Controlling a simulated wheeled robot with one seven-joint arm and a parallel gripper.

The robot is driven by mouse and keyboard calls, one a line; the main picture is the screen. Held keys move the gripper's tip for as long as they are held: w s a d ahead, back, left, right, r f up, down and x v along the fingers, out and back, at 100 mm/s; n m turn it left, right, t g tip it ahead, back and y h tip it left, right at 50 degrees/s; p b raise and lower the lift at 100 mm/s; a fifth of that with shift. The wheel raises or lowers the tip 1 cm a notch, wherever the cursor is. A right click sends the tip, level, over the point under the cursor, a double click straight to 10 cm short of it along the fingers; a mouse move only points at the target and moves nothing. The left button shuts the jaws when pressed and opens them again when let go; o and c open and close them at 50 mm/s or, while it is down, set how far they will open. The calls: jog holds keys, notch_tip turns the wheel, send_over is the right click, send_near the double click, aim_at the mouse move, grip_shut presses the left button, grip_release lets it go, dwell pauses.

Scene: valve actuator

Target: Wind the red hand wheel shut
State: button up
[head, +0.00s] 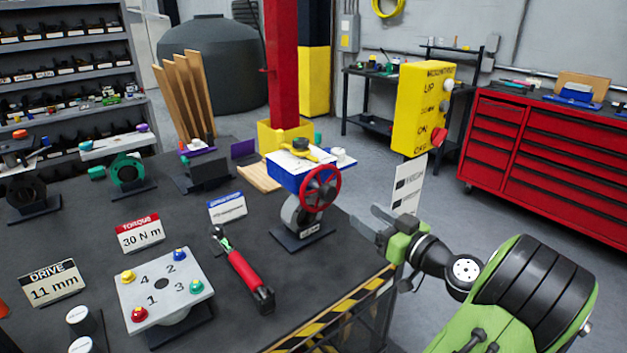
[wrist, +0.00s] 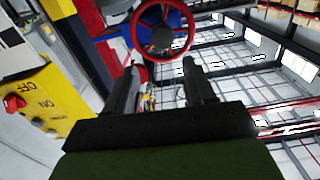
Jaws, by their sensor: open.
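The red hand wheel (head: 321,186) is mounted upright on the front of a blue and white valve actuator (head: 290,176), which stands on a dark base on the bench.
A yellow control box (head: 420,108) hangs right of the actuator, above my gripper; it shows at left in the wrist view (wrist: 40,103). A red torque wrench (head: 246,272) and a bolt plate (head: 165,290) lie on the bench (head: 200,237). A red column (head: 282,65) stands behind.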

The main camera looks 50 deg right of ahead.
aim_at(323, 185)
jog(key=p+x, duration=0.1)
jog(key=x, duration=1.4)
jog(key=shift+w+a, duration=0.15)
jog(key=shift+w, duration=0.1)
jog(key=c, duration=0.7)
jog(key=shift+m+p, duration=0.3)
jog(key=shift+m, duration=0.1)
jog(key=shift+c, duration=0.2)
